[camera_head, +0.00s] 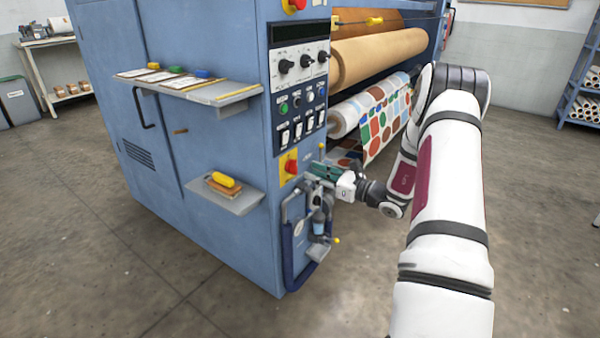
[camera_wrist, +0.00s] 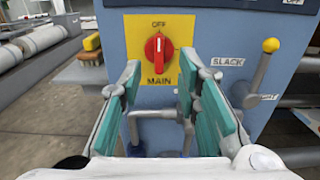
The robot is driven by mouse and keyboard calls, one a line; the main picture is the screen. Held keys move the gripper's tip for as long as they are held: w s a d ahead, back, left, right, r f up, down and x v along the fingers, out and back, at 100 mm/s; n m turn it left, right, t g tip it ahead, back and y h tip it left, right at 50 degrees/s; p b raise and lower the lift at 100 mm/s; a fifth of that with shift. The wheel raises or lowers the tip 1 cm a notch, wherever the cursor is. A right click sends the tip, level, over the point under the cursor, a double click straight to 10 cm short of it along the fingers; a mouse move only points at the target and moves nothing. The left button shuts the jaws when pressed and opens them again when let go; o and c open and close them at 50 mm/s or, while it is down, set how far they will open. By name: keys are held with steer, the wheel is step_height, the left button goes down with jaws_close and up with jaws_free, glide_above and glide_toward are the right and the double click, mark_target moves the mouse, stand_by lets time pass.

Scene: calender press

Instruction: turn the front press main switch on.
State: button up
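The main switch is a red rotary knob (camera_wrist: 158,47) on a yellow plate (camera_wrist: 176,76) marked OFF above and MAIN below. Its pale pointer line stands upright, toward OFF. In the head view the red knob (camera_head: 290,166) sits low on the blue press's front panel, below the rows of buttons. My gripper (camera_wrist: 160,78) is open and empty, with its teal finger pads apart. In the wrist view its tips frame the lower part of the plate, short of the knob. In the head view my gripper (camera_head: 308,172) is just right of the switch; I see no contact.
Pipework with a grey lever (camera_head: 319,222) hangs below the switch. A yellow-tipped lever (camera_wrist: 258,70) stands to the right by a SLACK label. A shelf with a yellow-handled tool (camera_head: 223,180) juts out at left. Printed fabric (camera_head: 375,118) hangs behind my gripper.

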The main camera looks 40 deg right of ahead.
mark_target(293, 166)
steer(key=b+x, duration=0.1)
steer(key=x, duration=0.5)
jaws_close()
